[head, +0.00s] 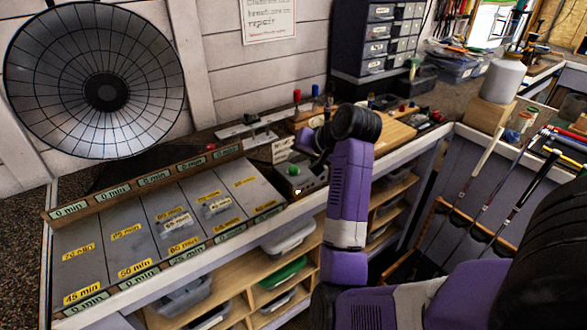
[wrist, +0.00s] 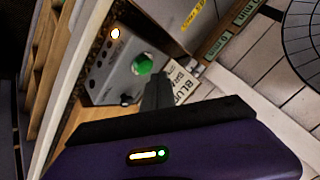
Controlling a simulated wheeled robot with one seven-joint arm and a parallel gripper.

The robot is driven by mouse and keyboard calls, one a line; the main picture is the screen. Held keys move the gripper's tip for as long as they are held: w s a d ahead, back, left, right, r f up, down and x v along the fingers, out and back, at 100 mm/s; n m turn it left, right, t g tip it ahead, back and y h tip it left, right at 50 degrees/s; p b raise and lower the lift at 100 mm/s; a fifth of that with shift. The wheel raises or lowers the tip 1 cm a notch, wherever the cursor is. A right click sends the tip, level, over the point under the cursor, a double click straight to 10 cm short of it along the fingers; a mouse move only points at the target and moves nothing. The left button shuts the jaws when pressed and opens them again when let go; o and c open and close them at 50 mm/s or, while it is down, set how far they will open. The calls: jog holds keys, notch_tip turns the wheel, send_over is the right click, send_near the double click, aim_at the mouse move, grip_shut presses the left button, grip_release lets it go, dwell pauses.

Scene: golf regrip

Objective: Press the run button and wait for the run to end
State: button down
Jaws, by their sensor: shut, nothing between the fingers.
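The control box is a grey metal case (head: 305,185) on the bench, right of the sloped panel of labelled plates. A round green button (head: 294,170) sits on it. In the head view my gripper (head: 308,142) is small and partly hidden by my wrist.
The sloped panel (head: 140,235) carries plates marked in minutes. A large dark-ribbed round reflector (head: 95,80) stands behind it. A small lettered sign (wrist: 181,86) is next to the box. Drawers (head: 375,40) stand at the back, and golf clubs (head: 485,190) hang at right.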

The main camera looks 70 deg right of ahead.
aim_at(296, 171)
jog(key=shift+f, duration=0.1)
dwell(0.7)
jog(key=shift+f, duration=0.3)
jog(key=shift+f, duration=0.55)
dwell(0.8)
jog(key=shift+r, duration=0.1)
jog(key=shift+r+p, duration=0.9)
jog(key=shift+p, duration=0.2)
notch_tip(296, 171, up, 5)
jog(key=p, duration=0.5)
